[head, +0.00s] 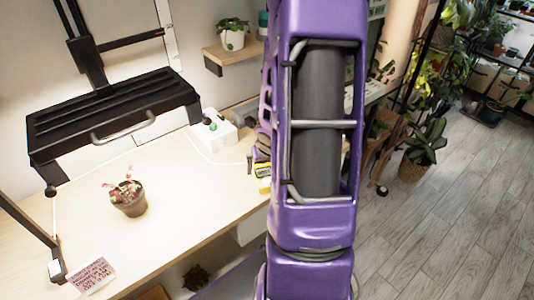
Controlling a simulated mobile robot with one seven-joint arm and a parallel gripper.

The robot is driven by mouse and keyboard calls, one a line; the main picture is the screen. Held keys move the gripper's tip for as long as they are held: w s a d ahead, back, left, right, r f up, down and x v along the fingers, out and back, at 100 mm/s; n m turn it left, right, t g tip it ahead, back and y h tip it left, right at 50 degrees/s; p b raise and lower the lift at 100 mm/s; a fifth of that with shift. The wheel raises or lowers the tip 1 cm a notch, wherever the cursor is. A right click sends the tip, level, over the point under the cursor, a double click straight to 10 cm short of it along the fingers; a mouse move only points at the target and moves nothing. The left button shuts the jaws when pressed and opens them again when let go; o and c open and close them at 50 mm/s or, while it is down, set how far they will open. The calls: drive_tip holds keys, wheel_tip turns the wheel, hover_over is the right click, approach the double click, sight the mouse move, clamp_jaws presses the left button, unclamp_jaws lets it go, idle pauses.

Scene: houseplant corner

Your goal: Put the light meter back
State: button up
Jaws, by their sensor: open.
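A small yellow object (262,172) with a pale face stands on the wooden table near its right side, partly hidden behind my arm; it may be the light meter, but I cannot tell for sure. My gripper (252,162) is mostly hidden behind my own purple arm; only a bit of it shows, right at the yellow object's upper left. It is open. I cannot tell whether it touches the object.
A small potted plant (128,198) and a pink handwritten note (91,275) are on the wooden table (180,225). A white box with knobs (212,131) sits at the back, beside a black panel with a handle (110,112). A wall shelf (233,53) holds a plant. The table's middle is clear.

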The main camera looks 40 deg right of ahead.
drive_tip(key=p+v, duration=0.2)
drive_tip(key=v, duration=0.3)
drive_tip(key=shift+d+r, duration=0.1)
drive_tip(key=shift+r, duration=0.2)
drive_tip(key=shift+s, duration=0.1)
drive_tip(key=shift+v, duration=2.05)
